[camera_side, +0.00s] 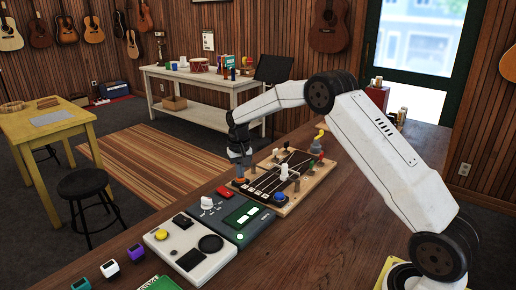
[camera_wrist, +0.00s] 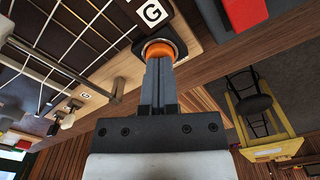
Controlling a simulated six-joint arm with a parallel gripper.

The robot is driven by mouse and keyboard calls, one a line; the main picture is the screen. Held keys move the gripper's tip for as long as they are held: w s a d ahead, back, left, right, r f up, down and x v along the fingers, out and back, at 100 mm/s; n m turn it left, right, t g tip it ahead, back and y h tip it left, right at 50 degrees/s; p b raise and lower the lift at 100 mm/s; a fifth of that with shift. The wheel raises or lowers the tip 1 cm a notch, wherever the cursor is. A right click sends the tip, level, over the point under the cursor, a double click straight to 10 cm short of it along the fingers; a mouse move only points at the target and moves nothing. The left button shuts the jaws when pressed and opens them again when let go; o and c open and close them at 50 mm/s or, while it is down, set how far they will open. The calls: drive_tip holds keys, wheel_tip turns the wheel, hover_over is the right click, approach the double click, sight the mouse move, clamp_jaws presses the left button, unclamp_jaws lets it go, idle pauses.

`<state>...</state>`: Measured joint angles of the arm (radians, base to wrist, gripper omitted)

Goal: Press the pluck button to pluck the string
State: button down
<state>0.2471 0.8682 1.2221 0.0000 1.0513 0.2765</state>
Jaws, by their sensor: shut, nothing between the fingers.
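No label naming a pluck button is readable.
Small coloured blocks (camera_side: 110,268) are at left. A red block (camera_wrist: 244,12) shows in the wrist view.

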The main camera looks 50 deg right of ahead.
drive_tip(key=shift+f, duration=0.25)
drive_tip(key=shift+r, duration=3.85)
drive_tip(key=shift+a, duration=0.1)
drive_tip(key=shift+s+a, duration=0.4)
drive_tip(key=s+a+n, duration=0.1)
drive_tip(key=s+a, duration=0.1)
drive_tip(key=s, duration=0.1)
drive_tip(key=s+a+f+n+t, duration=0.1)
drive_tip(key=s+a, duration=0.2)
drive_tip(key=s, duration=0.1)
drive_tip(key=s+a+f+n, duration=0.1)
drive_tip(key=s+a, duration=0.2)
drive_tip(key=s, duration=0.1)
drive_tip(key=shift+s+a, duration=0.15)
drive_tip(key=shift+s, duration=0.1)
drive_tip(key=s+a+f+n, duration=0.1)
drive_tip(key=s, duration=0.4)
drive_tip(key=s+a+f+n+t, duration=0.1)
drive_tip(key=s+a, duration=0.1)
drive_tip(key=s, duration=0.3)
drive_tip(key=s+a+f+n, duration=0.1)
drive_tip(key=s+f, duration=0.1)
drive_tip(key=s, duration=0.3)
drive_tip(key=shift+a+t, duration=0.3)
drive_tip(key=shift+a, duration=0.05)
